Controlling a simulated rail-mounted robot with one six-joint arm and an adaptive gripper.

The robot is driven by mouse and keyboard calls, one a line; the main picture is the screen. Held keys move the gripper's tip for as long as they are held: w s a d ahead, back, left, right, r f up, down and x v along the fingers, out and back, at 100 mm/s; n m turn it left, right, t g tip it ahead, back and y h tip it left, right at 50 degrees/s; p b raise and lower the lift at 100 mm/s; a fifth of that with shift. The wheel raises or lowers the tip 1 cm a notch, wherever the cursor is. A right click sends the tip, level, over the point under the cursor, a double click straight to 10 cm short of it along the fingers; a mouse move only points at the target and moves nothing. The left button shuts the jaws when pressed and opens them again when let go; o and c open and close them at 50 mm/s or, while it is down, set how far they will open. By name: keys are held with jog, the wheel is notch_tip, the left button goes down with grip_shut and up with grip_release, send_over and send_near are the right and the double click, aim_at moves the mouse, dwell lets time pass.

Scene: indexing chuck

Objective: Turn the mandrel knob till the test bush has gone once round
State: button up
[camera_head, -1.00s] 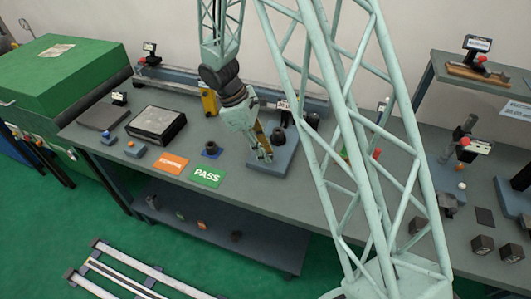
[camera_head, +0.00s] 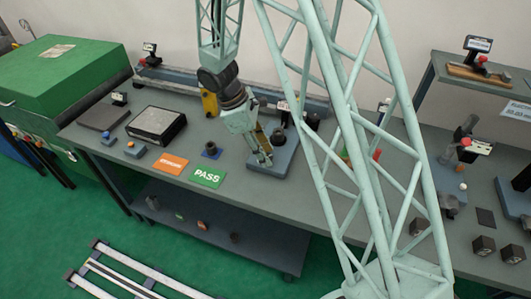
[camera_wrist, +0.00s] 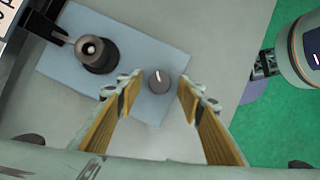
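The mandrel knob (camera_wrist: 158,80), dark and round with a white pointer line, sits on the blue-grey base plate (camera_wrist: 125,35) of the fixture. The test bush (camera_wrist: 92,52), a dark ring with a lighter bore, stands on the same plate, up and left of the knob in the wrist view. My gripper (camera_wrist: 159,84) is open. Its yellow-padded fingers lie on either side of the knob, with a visible gap at both sides.
A thin dark arm (camera_wrist: 50,28) with a bracket reaches towards the bush. Orange and green PASS (camera_head: 207,177) cards lie left of the fixture.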

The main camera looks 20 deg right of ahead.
jog(key=shift+r, duration=0.1)
jog(key=v, duration=1.2)
dwell(0.6)
